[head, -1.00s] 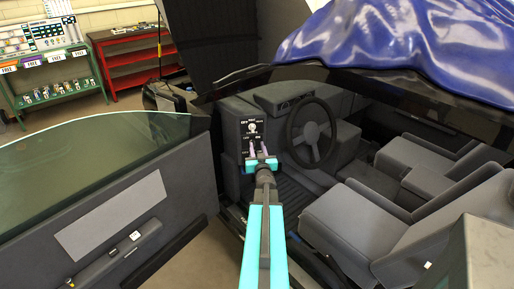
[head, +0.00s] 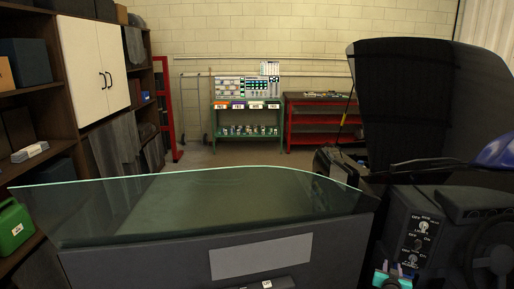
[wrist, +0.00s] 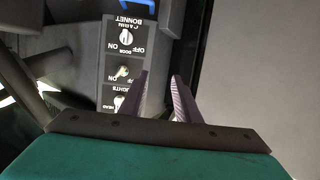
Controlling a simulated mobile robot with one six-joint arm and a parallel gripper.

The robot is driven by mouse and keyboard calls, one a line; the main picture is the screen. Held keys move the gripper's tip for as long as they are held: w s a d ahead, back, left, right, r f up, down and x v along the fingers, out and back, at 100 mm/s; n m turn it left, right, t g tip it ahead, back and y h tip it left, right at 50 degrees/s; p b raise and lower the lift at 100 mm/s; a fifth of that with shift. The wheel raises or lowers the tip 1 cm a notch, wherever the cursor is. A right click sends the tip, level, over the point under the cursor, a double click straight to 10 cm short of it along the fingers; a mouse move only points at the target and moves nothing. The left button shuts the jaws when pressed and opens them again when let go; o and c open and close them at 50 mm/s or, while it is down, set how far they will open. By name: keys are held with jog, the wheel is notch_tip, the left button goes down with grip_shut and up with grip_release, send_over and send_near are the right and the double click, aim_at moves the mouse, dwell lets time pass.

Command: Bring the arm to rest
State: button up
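My gripper (head: 392,267) is at the lower right of the head view, just in front of the car's dark switch panel (head: 420,241). In the wrist view my gripper (wrist: 160,76) has its two purple fingers apart, with nothing between them. The switch panel (wrist: 110,70) shows there upside down, left of the fingers, with a bonnet knob (wrist: 126,36), a door knob (wrist: 123,71) and a lights knob (wrist: 118,101). The left finger overlaps the panel's edge in the picture; I cannot tell whether it touches. Most of my arm is out of the head view.
The open car door with its glass (head: 200,205) spans the front left. The steering wheel (head: 494,250) is at the right edge, below the raised bonnet (head: 425,105). A green bench (head: 246,148), a red bench (head: 318,120) and shelves with a white cabinet (head: 95,70) stand behind.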

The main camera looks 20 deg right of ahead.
jog(key=a+f+n+g+y, duration=0.1)
jog(key=a+f+g+y, duration=0.15)
jog(key=a+f, duration=0.7)
jog(key=a+f+n+g+y, duration=0.25)
jog(key=a+f, duration=0.35)
jog(key=a, duration=0.6)
jog(key=a+f+g+y, duration=0.1)
jog(key=a+f+y, duration=0.2)
jog(key=a+f, duration=0.65)
jog(key=s+a+f+n+g+y, duration=0.1)
jog(key=s+a+f+g, duration=0.1)
jog(key=s+a, duration=0.5)
jog(key=s+a+f+n+g+y, duration=0.1)
jog(key=s+a+f+n+g, duration=0.1)
jog(key=a, duration=0.8)
jog(key=s+a+n+g+y, duration=0.1)
jog(key=s+a+n+g, duration=0.2)
jog(key=s+a, duration=1)
jog(key=s+g, duration=0.2)
jog(key=shift+s+f+g, duration=0.2)
jog(key=shift+s+g, duration=0.05)
jog(key=shift+g, duration=0.05)
jog(key=shift+r, duration=0.15)
notch_tip(320, 180, up, 9)
jog(key=p, duration=0.9)
jog(key=shift+w, duration=0.25)
jog(key=shift+a, duration=0.1)
